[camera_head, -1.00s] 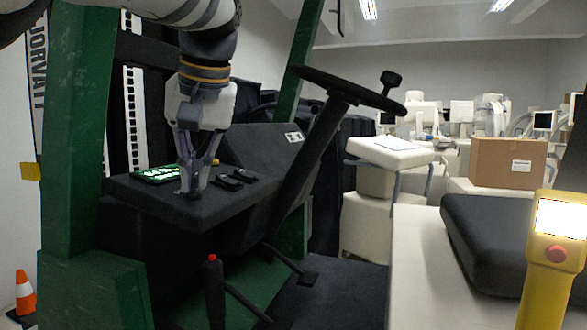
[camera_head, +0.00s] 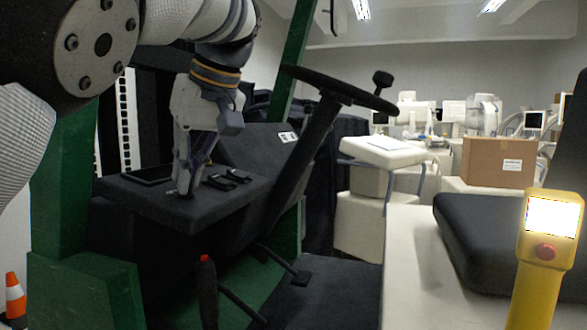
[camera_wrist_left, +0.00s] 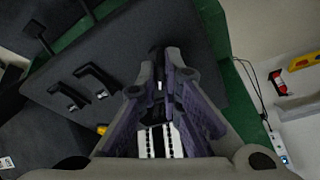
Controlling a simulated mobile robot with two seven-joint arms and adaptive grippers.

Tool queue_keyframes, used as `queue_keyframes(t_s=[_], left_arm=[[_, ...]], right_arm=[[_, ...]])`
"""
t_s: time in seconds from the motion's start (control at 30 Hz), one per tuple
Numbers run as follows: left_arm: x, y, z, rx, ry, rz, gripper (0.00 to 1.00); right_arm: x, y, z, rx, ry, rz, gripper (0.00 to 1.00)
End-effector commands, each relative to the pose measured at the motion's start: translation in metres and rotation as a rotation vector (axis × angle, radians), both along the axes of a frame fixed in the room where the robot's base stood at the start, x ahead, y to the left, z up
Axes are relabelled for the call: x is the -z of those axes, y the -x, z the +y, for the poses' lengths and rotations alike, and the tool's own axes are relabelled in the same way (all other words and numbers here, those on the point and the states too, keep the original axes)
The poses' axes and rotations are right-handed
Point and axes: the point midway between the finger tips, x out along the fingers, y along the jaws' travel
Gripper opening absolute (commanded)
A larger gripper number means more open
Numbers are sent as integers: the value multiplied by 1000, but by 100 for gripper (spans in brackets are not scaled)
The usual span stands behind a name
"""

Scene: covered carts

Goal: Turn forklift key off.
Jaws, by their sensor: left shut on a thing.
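The forklift's dark console (camera_head: 215,205) stands left of the steering wheel (camera_head: 335,88). My left gripper (camera_head: 186,190) points down at the console top near its front edge. It is shut on the key, which is mostly hidden between the fingers. In the left wrist view the fingertips (camera_wrist_left: 160,60) close together over the console surface, with a small light piece (camera_wrist_left: 159,84) between them. My right gripper is not in view.
A green post (camera_head: 62,190) rises at the left. A red-tipped lever (camera_head: 206,285) stands below the console.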

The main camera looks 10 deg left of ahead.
Motion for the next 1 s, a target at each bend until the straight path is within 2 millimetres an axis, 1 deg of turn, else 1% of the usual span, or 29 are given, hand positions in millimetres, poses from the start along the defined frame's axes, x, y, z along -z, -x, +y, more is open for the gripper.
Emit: queue_keyframes(t_s=[0.3, 0.5, 0.73, 1.0], left_arm=[[1, -2, 0, -266, 2, -55, 0], [1, -2, 0, -391, 5, -81, 0], [1, -2, 0, -481, 8, -102, 0], [0, -2, 0, -520, 10, -112, 0]], right_arm=[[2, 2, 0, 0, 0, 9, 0], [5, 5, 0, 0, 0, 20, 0], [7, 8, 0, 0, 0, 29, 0], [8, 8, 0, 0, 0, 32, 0]])
